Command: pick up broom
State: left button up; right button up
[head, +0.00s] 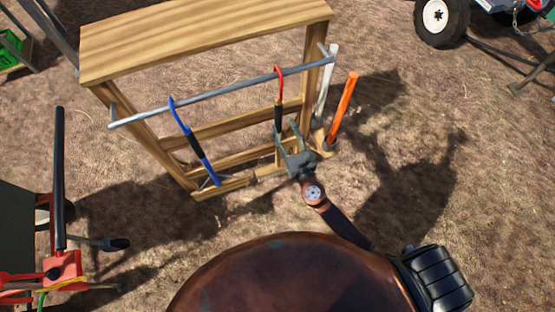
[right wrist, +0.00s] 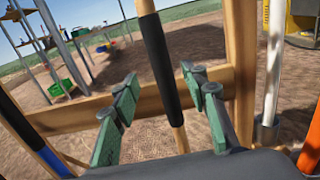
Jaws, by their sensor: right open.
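A tool with a red hooked top and black grip (head: 278,115) hangs upright from the metal rail of a wooden rack; its lower end is hidden by my gripper. A blue-handled tool (head: 194,146) hangs left of it. A white handle (head: 325,85) and an orange handle (head: 343,108) stand at the rack's right end. I cannot tell which is the broom. My right gripper (head: 291,138) is open at the black-gripped tool. In the right wrist view the black grip (right wrist: 158,60) stands between the spread green fingers (right wrist: 160,82), apart from both. My left gripper is out of view.
The wooden rack (head: 205,38) has a metal rail (head: 222,87) and low crossbars close around the tool. A red machine (head: 62,268) with a black lever is at left. A wheeled cart (head: 437,18) is at top right. Bare ground lies right of the rack.

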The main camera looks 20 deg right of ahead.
aim_at(280, 119)
jog(key=shift+w, duration=1)
jog(key=w, duration=0.3)
jog(key=w+b, duration=0.1)
jog(key=w, duration=0.1)
jog(key=shift+f, duration=0.3)
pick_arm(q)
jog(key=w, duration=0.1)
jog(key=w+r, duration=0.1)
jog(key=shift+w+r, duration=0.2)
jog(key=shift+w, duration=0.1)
pick_arm(e)
jog(key=shift+c, duration=0.2)
grip_shut()
